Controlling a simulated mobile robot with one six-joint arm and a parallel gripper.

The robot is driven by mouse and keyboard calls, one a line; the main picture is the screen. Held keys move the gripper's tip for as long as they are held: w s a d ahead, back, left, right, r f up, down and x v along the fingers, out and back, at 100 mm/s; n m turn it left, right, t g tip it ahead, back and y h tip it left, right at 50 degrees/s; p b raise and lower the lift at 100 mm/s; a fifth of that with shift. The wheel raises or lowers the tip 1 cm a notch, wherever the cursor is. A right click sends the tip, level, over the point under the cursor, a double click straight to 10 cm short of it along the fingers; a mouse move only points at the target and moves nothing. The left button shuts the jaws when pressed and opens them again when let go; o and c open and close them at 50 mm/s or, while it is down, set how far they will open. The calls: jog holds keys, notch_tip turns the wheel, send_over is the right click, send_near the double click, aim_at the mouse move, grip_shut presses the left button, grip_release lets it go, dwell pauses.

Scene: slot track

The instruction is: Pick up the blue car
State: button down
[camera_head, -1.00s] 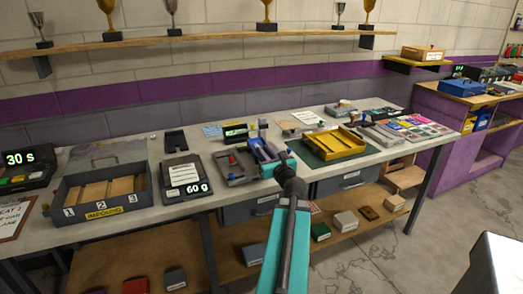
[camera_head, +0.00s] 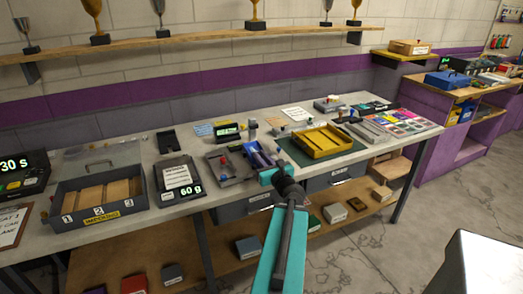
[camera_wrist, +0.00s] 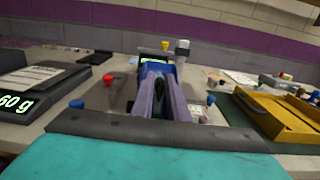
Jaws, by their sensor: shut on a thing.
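The blue car (camera_wrist: 153,72) is between the two purple-grey fingers of my gripper (camera_wrist: 160,92) in the wrist view, and the fingers hide much of it. In the head view my gripper (camera_head: 262,158) is over the grey tray (camera_head: 226,166) at the front of the workbench. It is shut on the blue car, of which only a little blue (camera_head: 252,148) shows there. I cannot tell whether the car is clear of the surface below.
A scale reading 60 g (camera_head: 176,184) stands left of the tray, and an impound box (camera_head: 75,207) farther left. A yellow tray (camera_head: 318,143) on a green mat lies to the right. A small red-topped thing (camera_wrist: 108,82) and a white-topped post (camera_wrist: 182,48) stand close to the fingers.

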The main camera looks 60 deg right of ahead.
jog(key=shift+s+a+r+p, duration=0.1)
jog(key=shift+s+r+p, duration=0.15)
jog(key=shift+p, duration=0.55)
jog(key=s+p, duration=0.1)
jog(key=p, duration=0.2)
jog(key=shift+a, duration=0.2)
jog(key=p+v, duration=0.2)
jog(key=p, duration=0.3)
jog(key=shift+r, duration=0.15)
jog(key=shift+d+p+v, duration=0.25)
jog(key=shift+p+v, duration=1.05)
jog(key=shift+p, duration=0.55)
jog(key=shift+s, duration=0.2)
